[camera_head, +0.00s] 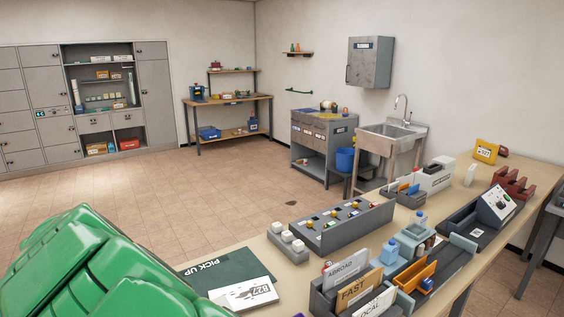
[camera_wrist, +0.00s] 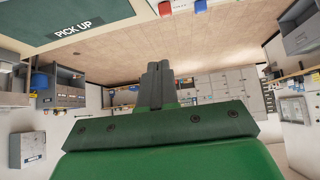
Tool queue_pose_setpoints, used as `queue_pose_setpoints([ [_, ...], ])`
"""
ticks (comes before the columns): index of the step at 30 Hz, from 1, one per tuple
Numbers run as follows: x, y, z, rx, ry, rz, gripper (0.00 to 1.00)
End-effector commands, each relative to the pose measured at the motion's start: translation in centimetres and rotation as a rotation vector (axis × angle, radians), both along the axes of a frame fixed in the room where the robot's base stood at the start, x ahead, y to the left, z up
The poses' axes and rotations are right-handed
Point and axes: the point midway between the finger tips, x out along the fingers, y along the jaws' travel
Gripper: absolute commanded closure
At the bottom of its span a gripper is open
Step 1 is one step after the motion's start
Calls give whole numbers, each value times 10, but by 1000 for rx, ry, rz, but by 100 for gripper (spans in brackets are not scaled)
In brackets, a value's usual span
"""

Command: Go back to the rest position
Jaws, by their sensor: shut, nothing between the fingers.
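My gripper (camera_wrist: 158,72) shows in the wrist view, its two grey fingers together and nothing between them. The wrist view is upside down, with the counter at the top and the cabinets below. The fingers point out over the floor and touch nothing that I can see. In the head view my green arm fills the lower left corner, and the fingers cannot be made out there. A dark green PICK UP mat (camera_head: 222,272) lies on the counter just right of my arm, with a white card marked B27 (camera_head: 243,293) on it.
The long counter (camera_head: 455,190) runs along the right. It holds a sorter with ABROAD, FAST and LOCAL cards (camera_head: 352,290), a grey button panel (camera_head: 342,228) and white blocks (camera_head: 287,237). A sink (camera_head: 393,135) and grey cabinet (camera_head: 322,130) stand behind.

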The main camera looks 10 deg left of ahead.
Motion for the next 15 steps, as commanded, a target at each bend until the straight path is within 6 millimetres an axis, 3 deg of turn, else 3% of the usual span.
queue_pose_setpoints([
  [1,19,-20,19,7,-2,-26,100],
  [6,68,-90,67,7,8,-89,100],
  [15,113,-213,142,33,36,-157,100],
])
